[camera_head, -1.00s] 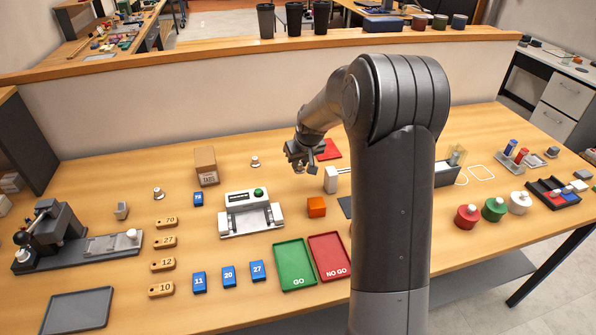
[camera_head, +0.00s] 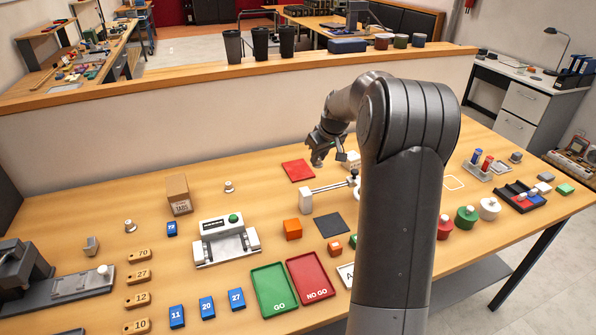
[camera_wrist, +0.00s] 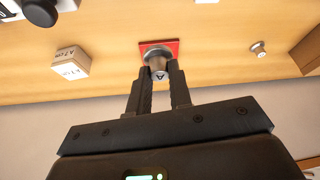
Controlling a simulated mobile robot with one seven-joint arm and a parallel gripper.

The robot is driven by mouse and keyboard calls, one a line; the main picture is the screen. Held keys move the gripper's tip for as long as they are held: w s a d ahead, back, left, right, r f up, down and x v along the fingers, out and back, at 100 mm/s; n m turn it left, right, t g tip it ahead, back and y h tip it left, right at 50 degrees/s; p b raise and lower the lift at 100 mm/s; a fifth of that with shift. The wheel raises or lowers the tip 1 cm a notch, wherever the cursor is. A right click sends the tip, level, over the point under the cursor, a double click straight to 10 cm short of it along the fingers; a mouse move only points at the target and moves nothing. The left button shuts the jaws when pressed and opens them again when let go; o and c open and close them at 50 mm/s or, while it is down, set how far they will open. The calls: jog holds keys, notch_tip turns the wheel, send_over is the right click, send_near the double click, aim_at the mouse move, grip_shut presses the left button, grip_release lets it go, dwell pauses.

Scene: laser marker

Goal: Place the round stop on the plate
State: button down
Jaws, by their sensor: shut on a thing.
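My gripper (camera_head: 322,155) is shut on a small silver round stop (camera_wrist: 158,68), which has a dark mark on its face in the wrist view. A red square plate (camera_head: 297,171) lies flat on the table, just left of my gripper in the head view. In the wrist view the red plate (camera_wrist: 170,45) shows behind the held stop, which hides part of it. The stop appears held above the table; I cannot tell how high. A dark grey square plate (camera_head: 331,225) lies nearer on the table.
A white lettered block (camera_wrist: 71,62) stands near the red plate. A small silver knob-shaped piece (camera_head: 229,187) stands on its other side. A white post with a rod (camera_head: 306,201) and an orange block (camera_head: 292,229) are nearer. A low wall (camera_head: 150,140) runs behind the table.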

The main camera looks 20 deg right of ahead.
jog(key=w+d, duration=0.3)
jog(key=d, duration=0.1)
send_over(291, 174)
jog(key=s, duration=0.2)
jog(key=f, duration=0.6)
jog(key=shift+w+d+f, duration=0.2)
jog(key=shift+d+f, duration=0.1)
jog(key=shift+f, duration=2.1)
jog(key=shift+f, duration=0.15)
jog(key=c, duration=1.3)
grip_release()
